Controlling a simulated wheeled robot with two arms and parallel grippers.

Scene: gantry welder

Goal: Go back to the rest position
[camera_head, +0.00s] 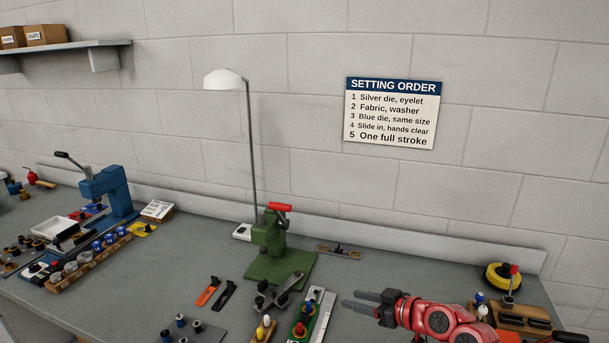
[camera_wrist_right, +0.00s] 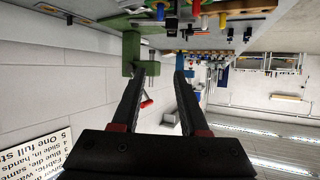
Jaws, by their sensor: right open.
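My right gripper (camera_head: 362,304) comes in from the lower right in the head view, on a red arm, with its dark fingers pointing left above the grey bench. The right wrist view shows its two fingers (camera_wrist_right: 165,85) spread apart with nothing between them. Past the fingertips in that view is the green press (camera_wrist_right: 130,52) with its red handle. In the head view the green press (camera_head: 270,240) stands on the bench to the left of the right gripper, apart from it. My left gripper does not show in either view.
The grey bench (camera_head: 390,270) runs along a block wall. A blue press (camera_head: 110,190) with racks of small dies stands at left. A lamp (camera_head: 228,80) rises behind the green press. Several tools and trays lie in front. A yellow tape roll (camera_head: 500,277) lies at right.

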